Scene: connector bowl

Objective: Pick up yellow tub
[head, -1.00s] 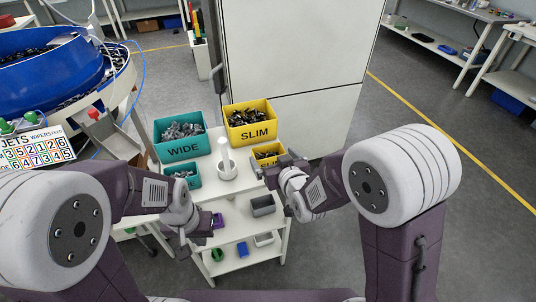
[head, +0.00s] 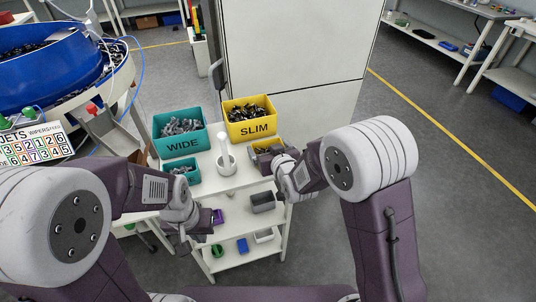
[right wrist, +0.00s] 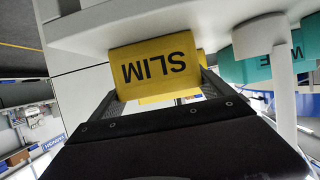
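The small yellow tub (head: 262,150) stands on the cart's top shelf, in front of the large yellow SLIM bin (head: 250,130), with dark parts inside. My right gripper (head: 279,160) is at its near right side and hides part of it. In the right wrist view, which is upside down, the tub (right wrist: 155,68) shows its SLIM label. The two fingers (right wrist: 160,92) are spread on either side of the tub's rim; contact cannot be told. My left gripper (head: 194,231) is open and empty, low beside the cart's left side.
A teal WIDE bin (head: 182,145) and a small teal tub (head: 188,174) stand at the left. Lower shelves hold a grey bin (head: 262,202) and small items. A tall white cabinet (head: 292,55) is behind.

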